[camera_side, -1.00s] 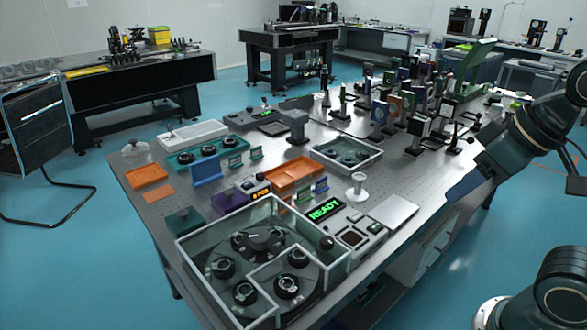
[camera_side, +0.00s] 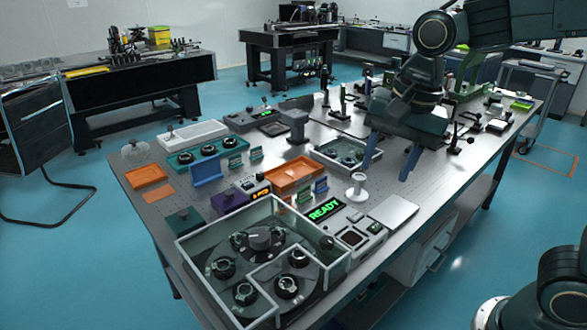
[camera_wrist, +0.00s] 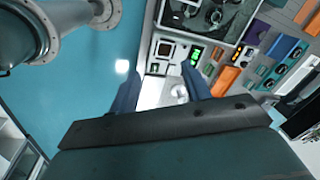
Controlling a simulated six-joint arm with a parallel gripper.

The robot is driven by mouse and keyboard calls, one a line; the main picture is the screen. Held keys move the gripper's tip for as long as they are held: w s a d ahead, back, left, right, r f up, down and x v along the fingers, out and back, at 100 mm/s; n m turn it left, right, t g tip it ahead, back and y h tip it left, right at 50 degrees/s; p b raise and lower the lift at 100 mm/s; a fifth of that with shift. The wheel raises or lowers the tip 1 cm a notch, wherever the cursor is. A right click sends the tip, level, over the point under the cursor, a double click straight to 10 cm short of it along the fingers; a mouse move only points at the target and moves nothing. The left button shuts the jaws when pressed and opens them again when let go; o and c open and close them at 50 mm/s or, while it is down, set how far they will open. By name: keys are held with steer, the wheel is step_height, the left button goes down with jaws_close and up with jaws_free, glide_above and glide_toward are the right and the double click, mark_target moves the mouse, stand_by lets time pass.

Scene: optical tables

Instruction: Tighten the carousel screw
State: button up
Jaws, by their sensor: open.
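The carousel (camera_side: 262,262) is a dark round plate carrying several black round mounts, inside a clear-walled box with pale rims at the table's front. A dark knob (camera_side: 260,238) stands at its centre; whether this is the screw I cannot tell. In the wrist view part of the carousel box (camera_wrist: 150,28) shows at the top. My gripper (camera_side: 386,172) is open and empty, with two blue fingers pointing down above the table, behind and to the right of the carousel. In the wrist view its fingers (camera_wrist: 160,80) are spread apart.
A green READY display (camera_side: 324,209) and a white spool-shaped post (camera_side: 356,188) stand between the carousel and my gripper. An orange tray (camera_side: 294,175), a clear-walled tray (camera_side: 345,154) and a flat pale plate (camera_side: 393,212) lie nearby. Tall optics crowd the back.

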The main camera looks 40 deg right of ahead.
mark_target(327, 240)
steer(key=w+a+f+m+g, duration=0.2)
steer(key=w+a+f+m, duration=0.2)
steer(key=w+m, duration=0.3)
steer(key=shift+a+m, duration=0.4)
steer(key=shift+a, duration=0.3)
steer(key=shift+f, duration=0.2)
step_height(327, 240, down, 14)
steer(key=shift+r, duration=0.25)
steer(key=c, duration=1)
